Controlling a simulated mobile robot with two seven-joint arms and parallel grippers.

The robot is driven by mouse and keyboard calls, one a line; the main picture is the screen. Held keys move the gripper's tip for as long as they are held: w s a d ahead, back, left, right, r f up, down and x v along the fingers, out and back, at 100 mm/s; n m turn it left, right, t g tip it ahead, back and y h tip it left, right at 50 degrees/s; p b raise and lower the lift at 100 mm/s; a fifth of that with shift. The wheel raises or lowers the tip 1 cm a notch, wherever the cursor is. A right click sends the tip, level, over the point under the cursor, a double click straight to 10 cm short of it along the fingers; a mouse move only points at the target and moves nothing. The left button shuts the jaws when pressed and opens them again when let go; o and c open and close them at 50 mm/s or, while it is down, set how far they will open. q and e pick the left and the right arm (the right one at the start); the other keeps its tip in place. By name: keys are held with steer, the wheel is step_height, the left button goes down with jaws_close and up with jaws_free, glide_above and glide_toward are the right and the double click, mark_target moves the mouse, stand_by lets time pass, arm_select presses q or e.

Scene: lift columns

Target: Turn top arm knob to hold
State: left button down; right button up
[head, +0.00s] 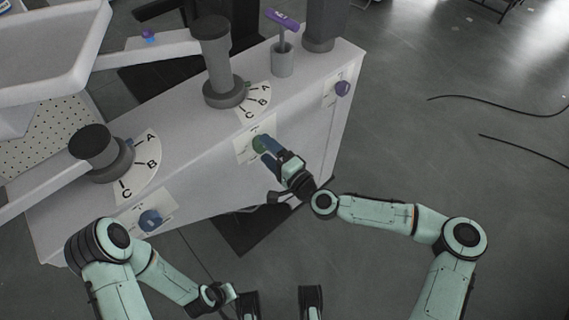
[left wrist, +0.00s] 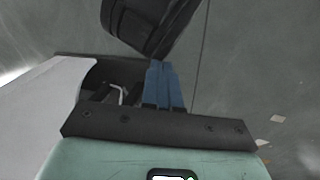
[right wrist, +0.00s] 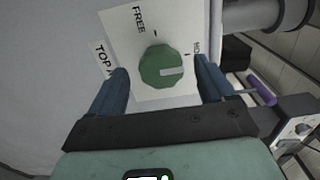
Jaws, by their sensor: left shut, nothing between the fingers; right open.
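The green knob (right wrist: 160,66) sits on a white plate (right wrist: 180,97) in the right wrist view. The plate carries the word FREE, a partly covered label starting "TOP A", and another word at the right, mostly hidden. The knob's pale pointer strip faces right in that view. My right gripper (right wrist: 162,70) is open, with one blue finger on each side of the knob; contact cannot be told. In the head view the knob (head: 259,143) is partly covered by my right gripper (head: 268,153). My left gripper (left wrist: 163,84) is shut and empty, away from the panel.
The grey cabinet (head: 200,165) also bears a blue knob (head: 151,220) at the left and a purple knob (head: 343,88) at the right. Dark columns and lettered A, B, C dials (head: 140,165) stand on its top. Open floor (head: 430,130) lies at the right, with black cables.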

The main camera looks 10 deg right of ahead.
arm_select(q)
steer(key=s+r, duration=0.1)
steer(key=s+d+r+p, duration=0.1)
steer(key=shift+s+d+g+p, duration=0.2)
steer(key=shift+s+g+p, duration=0.1)
steer(key=shift+s+g, duration=0.1)
arm_select(e)
steer(key=v, duration=1.2)
steer(key=shift+s, duration=0.1)
